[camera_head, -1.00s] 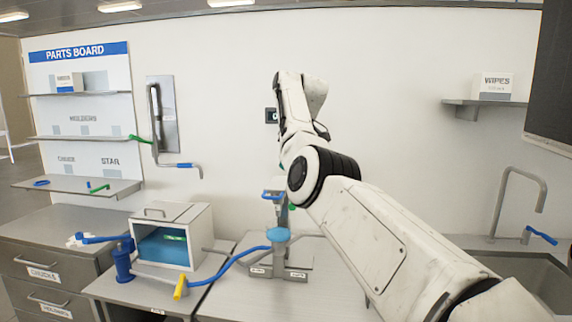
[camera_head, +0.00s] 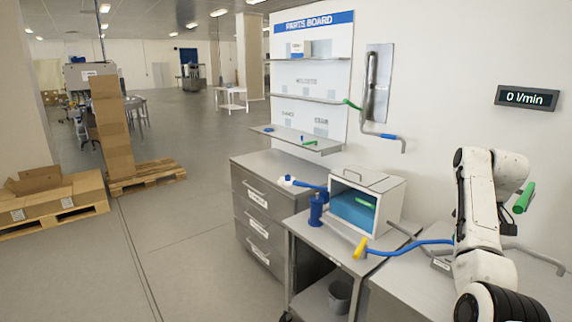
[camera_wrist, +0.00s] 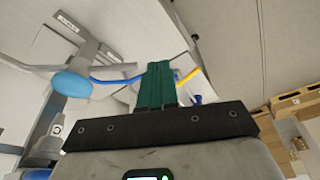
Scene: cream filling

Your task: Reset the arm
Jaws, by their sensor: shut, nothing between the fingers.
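My white arm (camera_head: 478,205) rises from the lower right of the head view and bends over at the top. Nothing is in contact with the fingers as far as I can see.
A white box with a blue interior (camera_head: 383,183), a blue pump-like device (camera_head: 316,210) and a yellow-ended blue hose (camera_head: 425,244) are on the benches. A parts board (camera_head: 313,75) stands behind drawers (camera_head: 258,208). Open floor (camera_head: 190,260) lies left, with boxes on pallets (camera_head: 147,178).

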